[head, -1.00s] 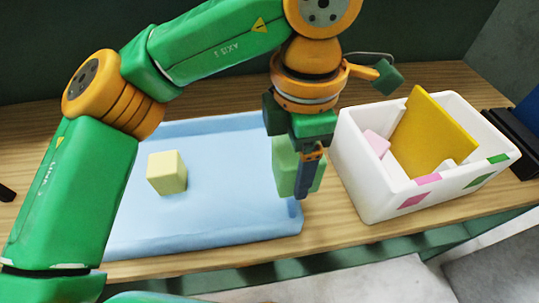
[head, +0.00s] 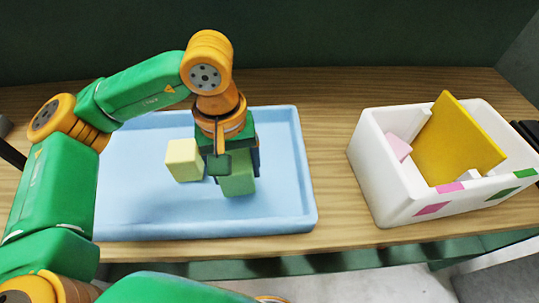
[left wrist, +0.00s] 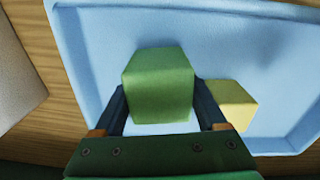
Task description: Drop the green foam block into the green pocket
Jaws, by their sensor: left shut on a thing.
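The green foam block (head: 238,184) is between the fingers of my left gripper (head: 236,170), which is shut on it. They are over the blue tray, just right of a pale yellow block (head: 184,160). In the left wrist view the green block (left wrist: 158,85) sits between both fingers, with the yellow block (left wrist: 233,103) beside the right finger. I cannot tell how high the green block is above the tray. The white box (head: 400,200) stands to the right; green patches (head: 500,193) mark its right end. The pocket floor there is hidden. My right gripper is not in view.
The blue tray (head: 280,205) lies on the wooden table, with bare table between it and the box. A yellow panel (head: 455,140) leans up out of the box. A pink block (head: 398,148) lies in the box's left part, near pink patches.

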